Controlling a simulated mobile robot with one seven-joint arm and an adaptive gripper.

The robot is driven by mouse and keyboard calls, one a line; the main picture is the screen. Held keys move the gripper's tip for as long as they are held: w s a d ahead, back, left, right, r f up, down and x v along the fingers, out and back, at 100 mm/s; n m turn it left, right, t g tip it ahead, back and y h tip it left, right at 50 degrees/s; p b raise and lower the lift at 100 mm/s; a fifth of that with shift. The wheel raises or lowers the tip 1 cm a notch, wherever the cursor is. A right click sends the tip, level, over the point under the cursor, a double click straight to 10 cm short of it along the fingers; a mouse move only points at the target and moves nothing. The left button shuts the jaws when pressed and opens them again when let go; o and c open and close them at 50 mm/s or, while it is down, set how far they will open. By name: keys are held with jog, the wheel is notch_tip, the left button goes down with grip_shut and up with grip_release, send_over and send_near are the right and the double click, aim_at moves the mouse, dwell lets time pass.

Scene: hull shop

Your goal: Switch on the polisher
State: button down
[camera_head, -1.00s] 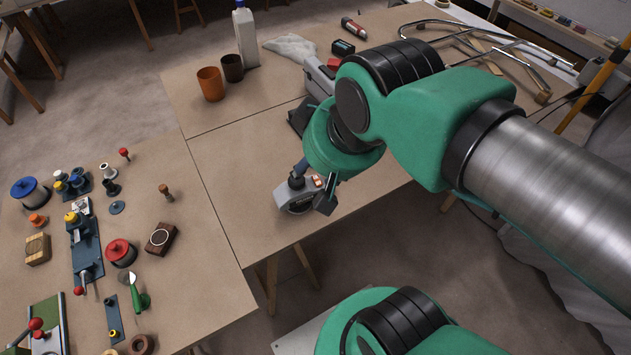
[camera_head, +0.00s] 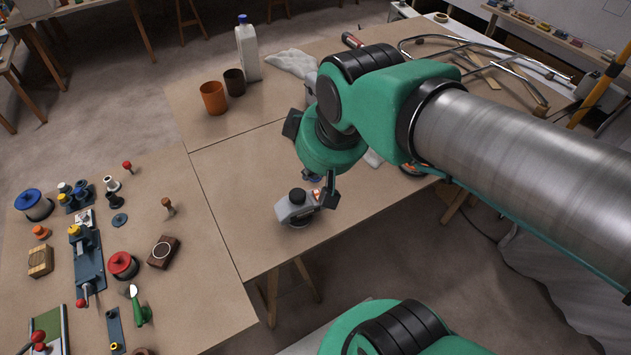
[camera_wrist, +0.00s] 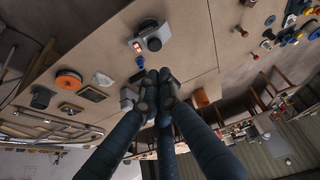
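The polisher (camera_head: 290,209) is a grey machine with a black knob on top. It stands upright near the front edge of the right-hand table, and small orange-red parts show on its right side. In the wrist view the polisher (camera_wrist: 150,26) lies beyond my fingertips, with a lit orange-red patch and a blue part on its near side. My gripper (camera_wrist: 155,78) has its dark fingertips together, with nothing seen between them, and a gap shows between them and the polisher. In the head view my arm hides most of the gripper just behind the polisher.
An orange disc (camera_wrist: 68,82) lies on the same table. The left table holds many small parts, including a red-topped spool (camera_head: 122,265). Table around the polisher's left is bare.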

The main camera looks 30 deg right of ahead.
jog(key=w+d+f+n+g+p, duration=0.2)
jog(key=w+d+f+n+p, duration=0.25)
jog(key=w+n, duration=0.35)
jog(key=n+g+p, duration=0.1)
jog(key=n+p, duration=0.3)
jog(key=n, duration=0.2)
send_over(314, 190)
jog(key=s, duration=0.2)
notch_tip(314, 190, down, 10)
jog(key=shift+d+r, duration=0.1)
jog(key=shift+d, duration=0.05)
jog(key=f+b, duration=0.1)
jog(key=f, duration=0.3)
jog(key=w+f+b, duration=0.1)
jog(key=f, duration=0.4)
jog(key=w+f+b, duration=0.1)
jog(key=f, duration=0.3)
jog(key=shift+f, duration=0.4)
jog(key=shift+w+f+g+p, duration=0.1)
jog(key=shift+g+p, duration=0.25)
jog(key=shift+g, duration=0.05)
